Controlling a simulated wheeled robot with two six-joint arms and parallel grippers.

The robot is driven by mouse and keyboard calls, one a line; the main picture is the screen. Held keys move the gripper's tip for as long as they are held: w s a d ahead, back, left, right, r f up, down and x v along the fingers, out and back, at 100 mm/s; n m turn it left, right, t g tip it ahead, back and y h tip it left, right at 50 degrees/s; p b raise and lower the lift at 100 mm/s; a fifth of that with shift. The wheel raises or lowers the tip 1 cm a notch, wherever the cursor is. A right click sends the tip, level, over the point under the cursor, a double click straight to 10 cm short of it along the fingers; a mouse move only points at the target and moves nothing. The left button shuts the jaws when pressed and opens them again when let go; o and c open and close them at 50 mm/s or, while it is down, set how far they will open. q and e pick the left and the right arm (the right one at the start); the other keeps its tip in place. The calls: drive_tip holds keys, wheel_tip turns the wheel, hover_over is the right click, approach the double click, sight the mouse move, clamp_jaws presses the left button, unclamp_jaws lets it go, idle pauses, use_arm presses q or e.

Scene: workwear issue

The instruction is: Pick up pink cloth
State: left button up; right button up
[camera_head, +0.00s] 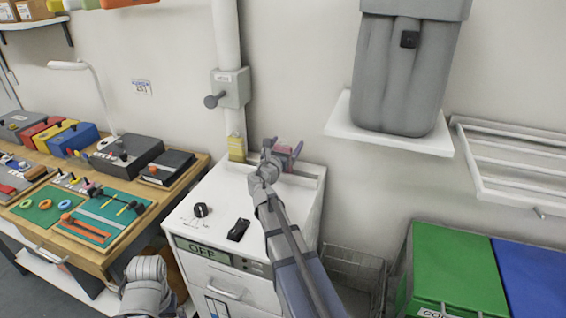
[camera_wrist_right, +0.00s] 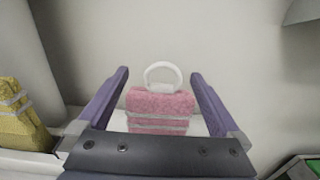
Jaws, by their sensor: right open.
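The pink cloth (camera_wrist_right: 160,108) stands upright between the open fingers of my right gripper (camera_wrist_right: 160,95) in the right wrist view. It has pale stripes and a white ring on top. A gap shows between the cloth and each finger. In the head view the right gripper (camera_head: 286,154) is over the back of the white cabinet, and the cloth (camera_head: 283,151) is mostly hidden by it. A grey arm part of mine shows at the lower left of the head view; the left gripper's fingers do not show.
A yellow cloth (camera_head: 237,147) stands left of the pink one on the white cabinet (camera_head: 225,190). A white shelf (camera_head: 390,138) with a grey container is to the right. Green (camera_head: 455,270) and blue bins stand lower right.

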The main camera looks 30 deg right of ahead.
drive_tip(key=c, duration=1.1)
drive_tip(key=shift+r, duration=0.2)
